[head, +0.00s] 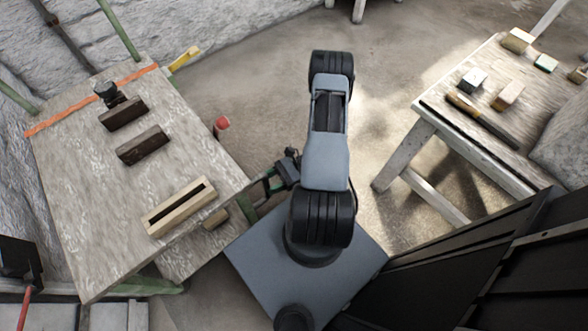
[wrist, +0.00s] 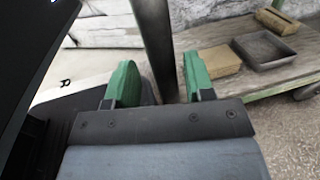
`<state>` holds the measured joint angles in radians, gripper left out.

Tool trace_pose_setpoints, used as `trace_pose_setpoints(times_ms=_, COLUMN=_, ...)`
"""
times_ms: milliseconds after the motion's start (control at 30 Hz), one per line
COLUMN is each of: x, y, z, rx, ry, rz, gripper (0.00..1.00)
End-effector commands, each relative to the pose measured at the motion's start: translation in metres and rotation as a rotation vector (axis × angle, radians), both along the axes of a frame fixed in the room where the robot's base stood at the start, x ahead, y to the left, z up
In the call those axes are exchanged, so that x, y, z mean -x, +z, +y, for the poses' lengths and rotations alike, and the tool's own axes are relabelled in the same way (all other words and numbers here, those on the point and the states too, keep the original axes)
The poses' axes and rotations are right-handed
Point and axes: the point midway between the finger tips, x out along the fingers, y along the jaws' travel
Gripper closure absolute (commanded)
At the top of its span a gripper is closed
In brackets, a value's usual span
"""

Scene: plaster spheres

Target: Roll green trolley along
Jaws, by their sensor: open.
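The trolley (head: 75,190) stands at the left in the head view, with a pale, worn top, a lower shelf and green corner posts. In the wrist view its lower shelf (wrist: 275,82) has a green edge and a caster wheel (wrist: 309,90). My gripper (head: 271,183) is at the trolley's right side. In the wrist view its green fingers (wrist: 160,84) are apart, and a dark upright post (wrist: 156,40) shows between them. The post appears to belong to the trolley. I cannot tell whether either finger touches it.
The trolley top holds a slotted wooden box (head: 180,207), dark blocks (head: 142,145) and an orange strip (head: 90,99). A red-topped object (head: 222,124) shows beside it. A workbench (head: 430,105) stands at the right, dark panels (head: 470,265) at lower right. Floor (head: 225,75) beyond is clear.

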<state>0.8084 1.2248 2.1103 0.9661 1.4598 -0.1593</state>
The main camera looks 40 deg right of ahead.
Motion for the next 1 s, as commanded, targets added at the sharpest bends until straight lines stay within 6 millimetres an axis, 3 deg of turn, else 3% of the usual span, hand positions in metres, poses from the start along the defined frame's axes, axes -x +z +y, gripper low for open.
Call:
trace_pose_setpoints(times_ms=200, x=0.009, y=0.001, z=-0.047, rx=0.001, ry=-0.006, rz=-0.001, gripper=0.52)
trace_pose_setpoints(times_ms=500, x=0.019, y=0.0, z=-0.092, rx=0.0, ry=-0.002, rz=0.0, gripper=0.52)
trace_pose_setpoints(times_ms=700, x=0.022, y=0.0, z=-0.104, rx=-0.002, ry=0.0, rz=0.003, gripper=0.52)
trace_pose_setpoints(times_ms=1000, x=0.022, y=0.0, z=-0.106, rx=-0.001, ry=0.0, rz=0.002, gripper=0.52)
